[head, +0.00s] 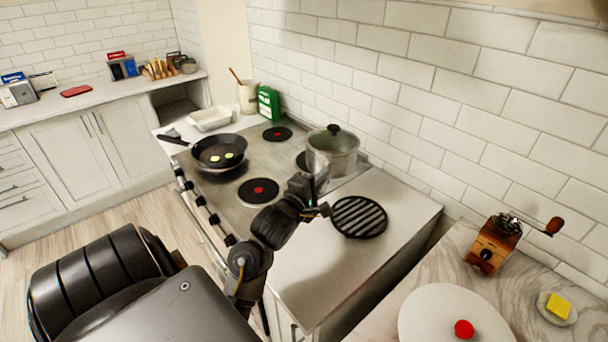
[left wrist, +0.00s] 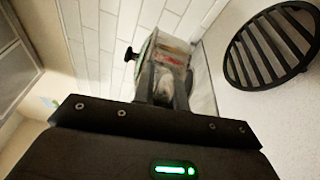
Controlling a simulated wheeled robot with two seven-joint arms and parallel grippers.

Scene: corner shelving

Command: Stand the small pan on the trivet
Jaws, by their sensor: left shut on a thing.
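The small pan (head: 332,158) is a grey metal pan with a lid and dark knob, near the back right of the stove. My left gripper (head: 314,184) is shut at its near side, seemingly on its handle, which the fingers hide. The left wrist view shows the gripper (left wrist: 168,80) against the pan, with the knob (left wrist: 130,54) behind. I cannot tell whether the pan's base touches the stove. The trivet (head: 359,217), a round black slatted grid, lies bare on the counter right of the gripper; it also shows in the left wrist view (left wrist: 272,45). My right gripper is out of view.
A black frying pan (head: 219,152) with food sits on the stove's left. A green box (head: 268,103) and white dish (head: 210,119) stand behind it. A coffee grinder (head: 492,246), white round board (head: 440,325) and butter dish (head: 556,308) are at right. Counter around the trivet is clear.

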